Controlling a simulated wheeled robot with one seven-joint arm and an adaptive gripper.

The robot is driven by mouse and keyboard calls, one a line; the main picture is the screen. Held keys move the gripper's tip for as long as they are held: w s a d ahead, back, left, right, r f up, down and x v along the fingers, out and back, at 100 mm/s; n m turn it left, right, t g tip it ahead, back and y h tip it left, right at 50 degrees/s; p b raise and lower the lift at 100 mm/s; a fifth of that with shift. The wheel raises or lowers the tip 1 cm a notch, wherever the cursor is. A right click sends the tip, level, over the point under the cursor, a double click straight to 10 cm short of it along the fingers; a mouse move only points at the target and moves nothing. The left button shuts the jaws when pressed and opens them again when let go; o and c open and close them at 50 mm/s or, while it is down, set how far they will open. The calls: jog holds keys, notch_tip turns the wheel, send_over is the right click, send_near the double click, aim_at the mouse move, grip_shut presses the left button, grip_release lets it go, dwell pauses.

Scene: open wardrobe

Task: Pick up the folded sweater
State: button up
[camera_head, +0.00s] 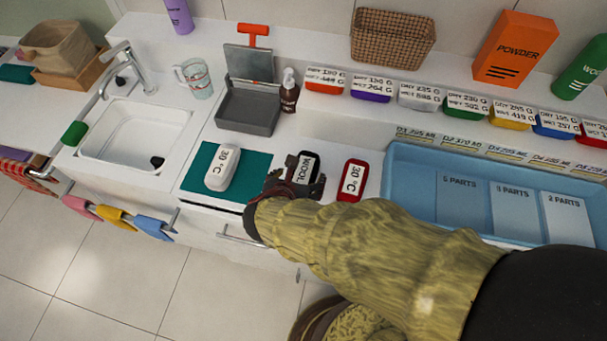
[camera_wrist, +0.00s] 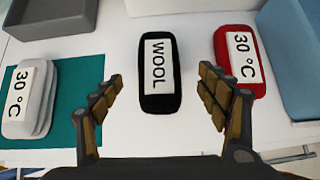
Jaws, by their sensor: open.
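A black folded bundle with a white WOOL label (camera_head: 308,165) lies on the white counter; it also shows in the wrist view (camera_wrist: 160,68), centred ahead. No other item is marked as a sweater. My gripper (camera_wrist: 158,92) is open and empty, one finger on each side of the line to the black bundle, apart from it. In the head view my gripper (camera_head: 293,186) is at the near side of the bundle and partly hides it. A white 30 °C bundle (camera_head: 222,168) lies on a teal mat to the left. A red 30 °C bundle (camera_head: 353,180) lies to the right.
A blue tray (camera_head: 398,160) stands close right of the red bundle. A grey open box (camera_head: 247,113) is behind the teal mat (camera_head: 257,163). A sink (camera_head: 135,130) is at left. Several labelled coloured bins line the back ledge.

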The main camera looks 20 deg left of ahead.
aim_at(303, 172)
jog(key=b+x, duration=0.2)
jog(key=x, duration=0.4)
jog(key=shift+w+a+f, duration=0.1)
jog(key=shift+c, duration=1.2)
jog(key=c, duration=1)
